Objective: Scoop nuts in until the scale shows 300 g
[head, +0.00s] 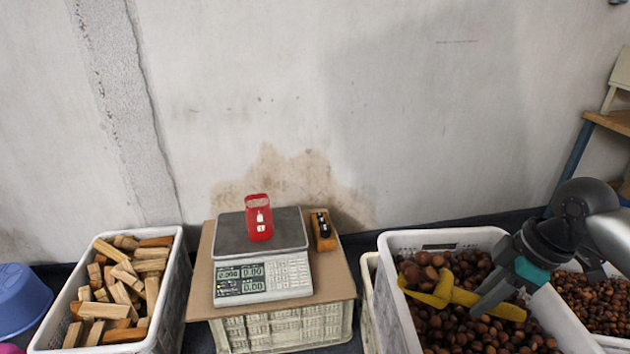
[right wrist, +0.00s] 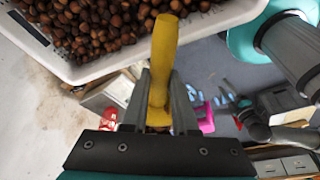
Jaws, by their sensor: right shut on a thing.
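A red bag (head: 259,217) with a pale label stands upright on the scale (head: 262,277). The scale's display (head: 240,279) is lit, but its digits are too small to read surely. A white crate (head: 447,238) at the right holds brown chestnuts (head: 450,330). My right gripper (head: 490,297) is shut on the handle of the yellow scoop (head: 440,294), over the chestnuts in this crate. I cannot tell whether the scoop holds nuts. In the right wrist view, the scoop (right wrist: 163,55) stands between the two fingers. My left gripper is not in view.
The scale rests on a cardboard sheet (head: 203,290) over a crate. A small black-and-wooden object (head: 323,231) lies beside it. A crate of wood blocks (head: 176,262) stands left, with a blue tub (head: 20,298) beyond. More nuts (head: 597,300) lie far right. A wall closes the back.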

